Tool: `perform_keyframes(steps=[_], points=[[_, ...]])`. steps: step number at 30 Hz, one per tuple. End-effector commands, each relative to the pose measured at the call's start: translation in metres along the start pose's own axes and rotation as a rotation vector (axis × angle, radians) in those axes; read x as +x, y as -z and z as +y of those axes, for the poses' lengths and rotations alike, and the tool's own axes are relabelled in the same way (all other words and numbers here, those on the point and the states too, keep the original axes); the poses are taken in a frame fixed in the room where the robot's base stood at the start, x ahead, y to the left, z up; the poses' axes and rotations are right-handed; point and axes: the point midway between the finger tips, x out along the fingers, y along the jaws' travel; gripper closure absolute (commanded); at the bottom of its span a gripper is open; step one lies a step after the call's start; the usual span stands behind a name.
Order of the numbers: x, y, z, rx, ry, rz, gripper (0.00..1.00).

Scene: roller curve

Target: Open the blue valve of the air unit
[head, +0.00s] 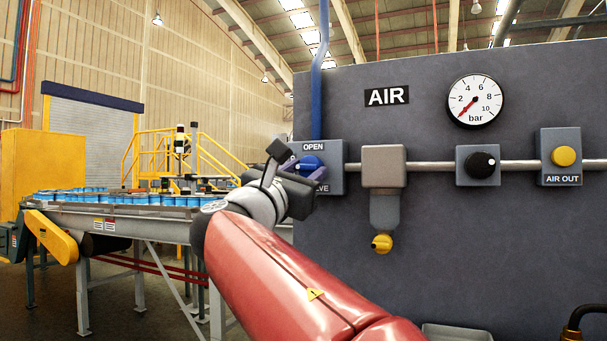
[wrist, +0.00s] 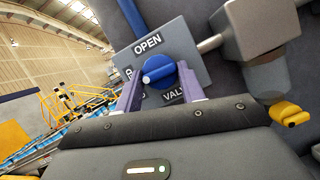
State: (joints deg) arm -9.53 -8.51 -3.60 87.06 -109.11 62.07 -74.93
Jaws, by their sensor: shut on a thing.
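The blue valve knob (head: 311,163) sits on a grey plate (head: 335,182) at the left of the dark AIR panel, with OPEN lettered above it. In the wrist view the knob (wrist: 158,70) has a raised grip with a white mark at its left end. My gripper (wrist: 160,88) is shut on the knob, one purple finger on each side. In the head view my gripper (head: 301,172) comes from the left and hides part of the knob and lower lettering. The gauge (head: 475,101) has its red needle at the lower left, near the bottom of the scale.
Along the pipe to the right are a grey filter unit (head: 384,166) with a yellow drain knob (head: 381,244), a black knob (head: 480,165) and a yellow AIR OUT knob (head: 564,156). A blue pipe (head: 317,90) rises above the valve. A roller conveyor (head: 150,212) stands left.

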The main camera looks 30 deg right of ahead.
Motion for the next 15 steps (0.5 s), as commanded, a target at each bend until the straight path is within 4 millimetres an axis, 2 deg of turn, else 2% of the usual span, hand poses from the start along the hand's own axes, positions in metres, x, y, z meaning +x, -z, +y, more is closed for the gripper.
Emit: perform_keyframes(steps=[15], points=[[0.0007, -0.0001, 0.0045, 0.372, 0.156, 0.001, 0.84]])
